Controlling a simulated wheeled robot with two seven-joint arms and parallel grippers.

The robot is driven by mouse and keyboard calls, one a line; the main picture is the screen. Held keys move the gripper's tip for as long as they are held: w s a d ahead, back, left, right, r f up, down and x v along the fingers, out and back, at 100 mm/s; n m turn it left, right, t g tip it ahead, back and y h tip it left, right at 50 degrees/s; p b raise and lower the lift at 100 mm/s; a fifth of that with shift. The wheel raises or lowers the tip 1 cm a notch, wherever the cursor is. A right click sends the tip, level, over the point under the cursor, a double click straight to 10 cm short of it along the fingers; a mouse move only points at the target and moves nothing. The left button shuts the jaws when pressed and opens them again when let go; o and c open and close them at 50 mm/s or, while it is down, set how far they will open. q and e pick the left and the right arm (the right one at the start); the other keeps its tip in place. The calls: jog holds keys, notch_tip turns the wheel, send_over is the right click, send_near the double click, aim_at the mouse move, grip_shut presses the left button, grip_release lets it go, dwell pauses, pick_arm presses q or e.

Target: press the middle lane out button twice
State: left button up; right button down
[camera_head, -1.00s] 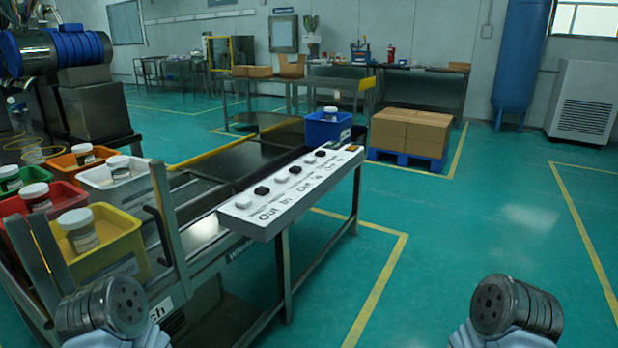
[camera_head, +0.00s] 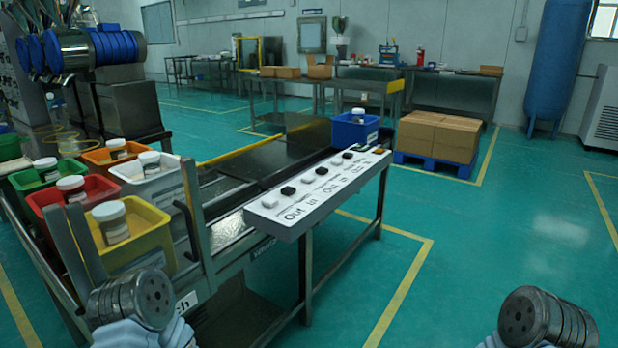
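A white sloping button panel (camera_head: 318,202) is fixed along the right side of the sieve's conveyor table. It carries white and black buttons in pairs, with "Out" and "In" lettered in front of them. The white button of the middle pair (camera_head: 309,176) lies above an "Out" label, with the black middle button (camera_head: 322,170) beside it. The nearest pair has a white button (camera_head: 269,200) and a black one (camera_head: 288,190). Only round grey joints of my two arms show, low in the picture and apart from the panel. No gripper fingers are visible.
Several coloured bins holding jars, one yellow (camera_head: 152,236), stand at the left. A blue bin (camera_head: 349,132) with a jar stands at the panel's far end. Cardboard boxes (camera_head: 437,133) sit on a blue pallet behind. The green floor right of the panel is clear.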

pick_arm(q)
grip_shut()
dwell(1.4)
